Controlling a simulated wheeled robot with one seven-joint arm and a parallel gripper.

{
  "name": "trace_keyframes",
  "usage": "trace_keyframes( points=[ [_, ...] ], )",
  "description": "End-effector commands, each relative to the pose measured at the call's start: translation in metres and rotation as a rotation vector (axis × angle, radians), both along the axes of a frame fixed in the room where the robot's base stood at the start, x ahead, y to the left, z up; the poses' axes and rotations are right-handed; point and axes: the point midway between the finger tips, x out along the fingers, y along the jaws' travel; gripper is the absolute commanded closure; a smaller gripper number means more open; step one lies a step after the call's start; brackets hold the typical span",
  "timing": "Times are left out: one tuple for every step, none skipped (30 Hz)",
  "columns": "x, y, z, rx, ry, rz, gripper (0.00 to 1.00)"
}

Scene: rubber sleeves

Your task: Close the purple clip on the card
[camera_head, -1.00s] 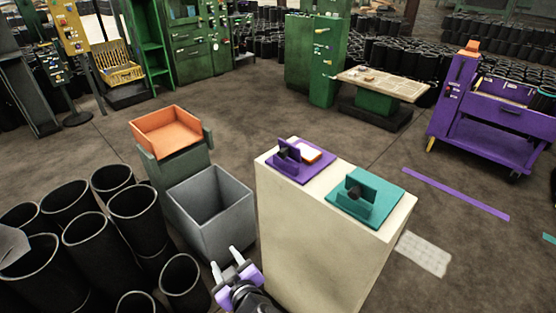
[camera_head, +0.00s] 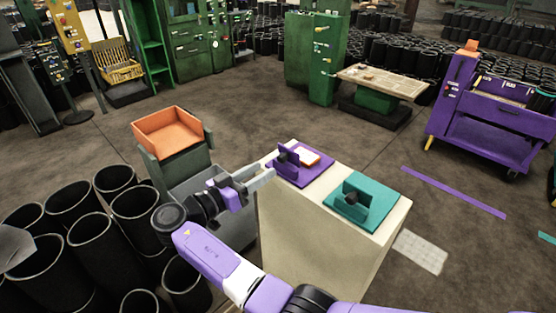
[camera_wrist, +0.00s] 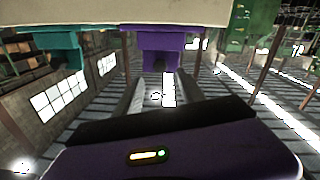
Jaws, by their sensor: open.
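The purple clip (camera_head: 288,160) stands on its purple base plate at the far end of the cream stand (camera_head: 300,225). Its flap is upright, with a dark knob on the side. A white card with an orange edge (camera_head: 308,156) lies on the plate just right of the flap. My gripper (camera_head: 262,175) is open and empty at the left edge of the stand, pointing toward the clip and apart from it. In the wrist view, which looks upside down, the purple clip (camera_wrist: 160,45) shows just beyond my gripper's fingers (camera_wrist: 160,92). The card cannot be made out there.
A teal clip on a teal plate (camera_head: 362,200) is on the near end of the stand; it also shows in the wrist view (camera_wrist: 58,52). A grey bin and an orange tray (camera_head: 166,131) are left of the stand. Several black sleeves (camera_head: 95,225) stand at lower left.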

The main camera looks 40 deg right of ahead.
Motion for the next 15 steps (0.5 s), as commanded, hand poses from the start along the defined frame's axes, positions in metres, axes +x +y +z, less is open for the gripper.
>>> trace_keyframes(
  points=[
    [-0.001,-0.008,0.001,0.001,0.002,-0.003,0.54],
    [-0.001,-0.012,0.001,0.001,0.002,-0.002,0.54],
    [-0.001,-0.018,0.001,0.001,0.003,-0.002,0.54],
    [-0.001,-0.023,0.002,0.002,0.003,-0.003,0.54],
    [-0.001,-0.028,0.002,0.001,0.004,-0.002,0.54],
    [-0.001,-0.034,0.002,0.002,0.004,-0.001,0.54],
    [-0.001,-0.039,0.002,0.003,0.005,-0.002,0.54],
    [-0.001,-0.043,0.002,0.002,0.005,-0.001,0.54],
    [-0.001,-0.049,0.001,0.003,0.004,-0.001,0.54],
    [-0.001,-0.053,0.001,0.003,0.004,-0.001,0.54],
    [-0.001,-0.056,0.001,0.003,0.004,0.000,0.54],
    [-0.001,-0.060,0.001,0.002,0.003,0.001,0.54],
    [-0.001,-0.062,0.001,0.003,0.003,0.001,0.54],
    [-0.001,-0.065,0.000,0.003,0.003,0.001,0.54],
    [-0.001,-0.067,0.000,0.003,0.003,0.001,0.54]
  ],
)
